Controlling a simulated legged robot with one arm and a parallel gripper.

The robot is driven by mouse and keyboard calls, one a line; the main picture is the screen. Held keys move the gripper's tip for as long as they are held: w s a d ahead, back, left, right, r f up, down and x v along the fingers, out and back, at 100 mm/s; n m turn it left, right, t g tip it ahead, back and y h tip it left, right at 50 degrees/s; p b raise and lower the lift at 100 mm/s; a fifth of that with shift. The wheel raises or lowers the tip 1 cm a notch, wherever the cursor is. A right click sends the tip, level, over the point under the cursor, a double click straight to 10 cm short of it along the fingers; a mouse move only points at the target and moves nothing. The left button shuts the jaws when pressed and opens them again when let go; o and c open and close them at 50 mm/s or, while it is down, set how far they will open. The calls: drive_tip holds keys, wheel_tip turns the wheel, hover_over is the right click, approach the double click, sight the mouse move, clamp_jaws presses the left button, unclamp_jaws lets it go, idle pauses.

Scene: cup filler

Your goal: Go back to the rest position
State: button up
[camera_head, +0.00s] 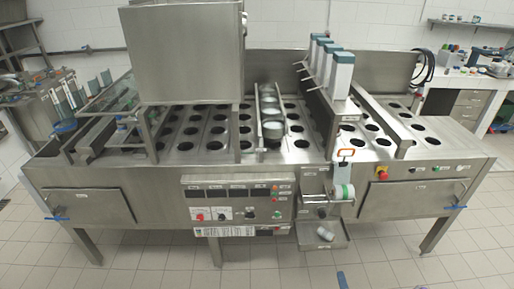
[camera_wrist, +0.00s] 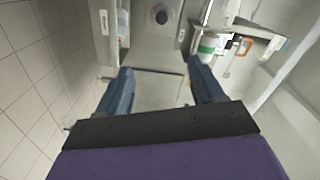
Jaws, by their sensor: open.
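My gripper (camera_wrist: 158,66) shows in the wrist view with its two blue fingers spread wide apart. Nothing is held between them. Beyond the fingers is the metal front of the cup filler, with a green-and-white roll (camera_wrist: 208,43) to the right of the fingertips. In the head view the arm is mostly out of sight. A small blue piece at the bottom edge may be a fingertip, but I cannot tell. The steel cup filler (camera_head: 150,205) fills the middle of the head view, and the roll (camera_head: 343,193) hangs on its front.
A small tray (camera_head: 305,240) juts out low at the machine's front with a pale cup (camera_head: 325,233) in it. Tiled floor (camera_head: 150,265) in front is clear.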

drive_tip(key=w+d+r+n+g, duration=0.3)
drive_tip(key=w+r+n+g, duration=0.4)
drive_tip(key=w+r, duration=0.45)
drive_tip(key=s+a+r+n+g+h, duration=0.1)
drive_tip(key=s+a+r+n+g, duration=0.15)
drive_tip(key=r, duration=0.55)
drive_tip(key=s+a+r+n+g+h, duration=0.1)
drive_tip(key=s+a+r+g, duration=0.15)
drive_tip(key=r, duration=0.65)
drive_tip(key=s+a+r+n+g, duration=0.1)
drive_tip(key=s+a+r, duration=0.5)
drive_tip(key=s, duration=0.7)
drive_tip(key=s+a+r+n+g+y, duration=0.1)
drive_tip(key=s+a+r+g, duration=0.3)
drive_tip(key=s, duration=0.9)
drive_tip(key=s+a+r+n+g, duration=0.1)
drive_tip(key=s+a+r+g, duration=0.1)
drive_tip(key=s+a+r, duration=0.6)
drive_tip(key=s, duration=0.4)
drive_tip(key=shift+s+r+g, duration=0.3)
drive_tip(key=shift+s+r, duration=0.05)
drive_tip(key=shift+s, duration=0.05)
